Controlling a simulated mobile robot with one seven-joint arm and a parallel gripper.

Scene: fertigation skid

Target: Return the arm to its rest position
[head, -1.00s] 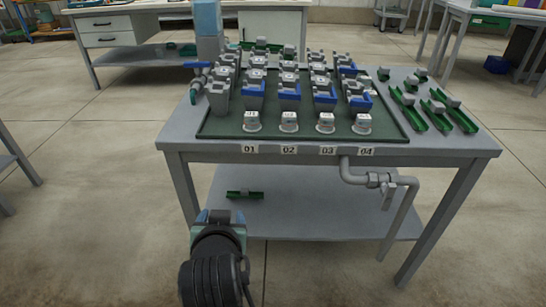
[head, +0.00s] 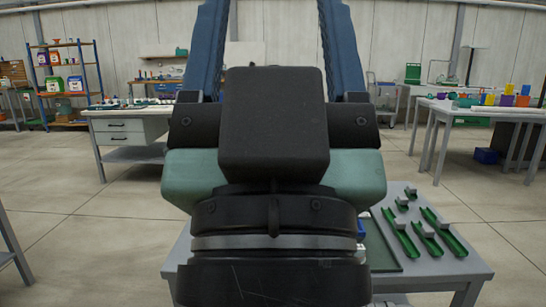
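My gripper (head: 278,25) stands upright and very close to the head camera, filling the middle of the view. I see nothing held, but the fingertips run out of the top of the picture. My gripper's dark body and wrist hide most of the skid table (head: 447,272) behind it. The rest of my arm is out of view.
Green channel pieces (head: 425,240) with grey blocks lie on the table's right side. A strip of the green mat (head: 384,262) shows beside my wrist. A drawer bench (head: 125,130) stands back left, another bench (head: 480,112) back right. Open floor lies on both sides.

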